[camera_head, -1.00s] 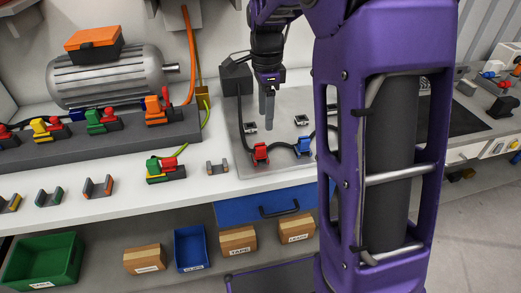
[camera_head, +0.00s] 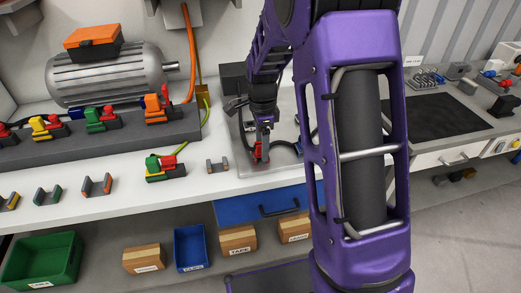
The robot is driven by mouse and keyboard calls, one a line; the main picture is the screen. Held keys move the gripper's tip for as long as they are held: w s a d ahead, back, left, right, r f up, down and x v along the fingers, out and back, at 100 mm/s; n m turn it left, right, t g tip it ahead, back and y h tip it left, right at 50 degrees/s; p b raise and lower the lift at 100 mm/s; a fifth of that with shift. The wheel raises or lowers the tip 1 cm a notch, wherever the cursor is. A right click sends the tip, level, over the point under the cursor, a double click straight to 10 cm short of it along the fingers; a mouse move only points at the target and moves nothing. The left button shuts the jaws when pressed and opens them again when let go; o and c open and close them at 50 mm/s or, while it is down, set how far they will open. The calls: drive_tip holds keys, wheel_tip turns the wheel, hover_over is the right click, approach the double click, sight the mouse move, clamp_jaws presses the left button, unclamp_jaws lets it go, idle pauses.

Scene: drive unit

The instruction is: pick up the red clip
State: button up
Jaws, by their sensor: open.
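The red clip (camera_head: 257,153) sits near the front edge of a grey metal plate (camera_head: 245,173) on the bench, with a black cable by it. My gripper (camera_head: 263,147) points down right at the red clip, with its fingers overlapping the clip in the picture. The fingers partly hide the clip, and I cannot tell whether they touch it. The gripper is open.
Left of the plate are a small grey bracket (camera_head: 217,165) and a green, yellow and red clamp (camera_head: 165,167). A grey rail with coloured clamps (camera_head: 100,141) and a motor (camera_head: 105,78) stand further left. My arm covers the plate's right part.

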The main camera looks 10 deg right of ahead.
clamp_jaws()
drive_tip(key=shift+r, duration=0.1)
idle(0.5)
wheel_tip(320, 180, up, 10)
drive_tip(key=shift+f+p, duration=0.1)
drive_tip(key=shift+p, duration=0.3)
